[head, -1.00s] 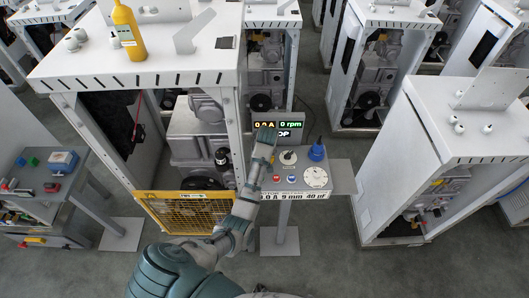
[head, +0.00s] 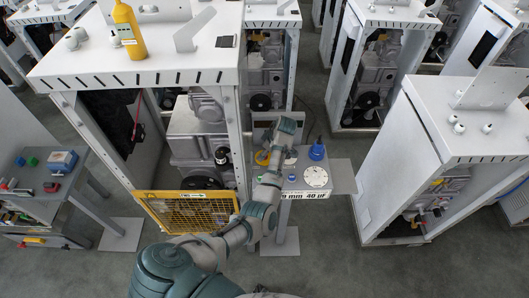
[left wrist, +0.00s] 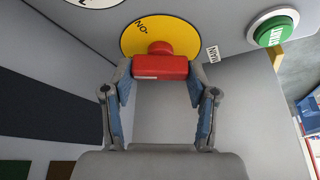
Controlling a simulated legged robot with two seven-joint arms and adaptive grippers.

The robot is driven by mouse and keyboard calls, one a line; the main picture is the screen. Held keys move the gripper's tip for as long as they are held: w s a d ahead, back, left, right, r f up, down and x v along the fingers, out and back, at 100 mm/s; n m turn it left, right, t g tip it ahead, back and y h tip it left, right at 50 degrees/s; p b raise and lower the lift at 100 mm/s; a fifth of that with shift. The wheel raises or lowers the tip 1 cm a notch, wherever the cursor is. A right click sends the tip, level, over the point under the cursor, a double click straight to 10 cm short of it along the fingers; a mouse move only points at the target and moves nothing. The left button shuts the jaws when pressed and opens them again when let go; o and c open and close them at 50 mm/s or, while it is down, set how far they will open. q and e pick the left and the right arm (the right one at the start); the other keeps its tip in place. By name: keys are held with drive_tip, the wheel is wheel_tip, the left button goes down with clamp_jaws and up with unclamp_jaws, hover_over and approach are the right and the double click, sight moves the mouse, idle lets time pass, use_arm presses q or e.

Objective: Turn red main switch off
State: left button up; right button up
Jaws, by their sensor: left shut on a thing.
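The red main switch (left wrist: 160,66) is a red handle on a round yellow disc (left wrist: 150,33). In the left wrist view, its bar lies level across the picture. My left gripper (left wrist: 160,74) has one finger on each side of the red bar and is shut on it. In the head view, my left arm reaches over the control panel (head: 322,187) and hides the red handle. Part of the yellow disc (head: 262,157) shows beside the arm. My right gripper is in neither view.
A green round button (left wrist: 275,29) sits right of the switch. On the panel are a blue knob (head: 317,152) and a white dial (head: 316,176). A yellow mesh guard (head: 190,212) and the white frame with a yellow bottle (head: 128,32) stand left.

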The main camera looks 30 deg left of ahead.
use_arm(q)
drive_tip(key=n+b, duration=0.1)
drive_tip(key=n, duration=0.1)
drive_tip(key=n+g+b, duration=0.1)
drive_tip(key=n, duration=0.1)
drive_tip(key=shift+w+d+f+g, duration=0.1)
drive_tip(key=shift+d+f+g, duration=0.05)
drive_tip(key=shift+g, duration=0.15)
drive_tip(key=shift+n+g+h+b, duration=0.35)
drive_tip(key=shift+n+b, duration=0.3)
drive_tip(key=shift+n, duration=0.45)
drive_tip(key=shift+r, duration=0.2)
drive_tip(key=o, duration=0.9)
drive_tip(key=shift+w, duration=0.1)
drive_tip(key=shift+c, duration=0.2)
drive_tip(key=o, duration=0.3)
drive_tip(key=shift+w+d, duration=0.15)
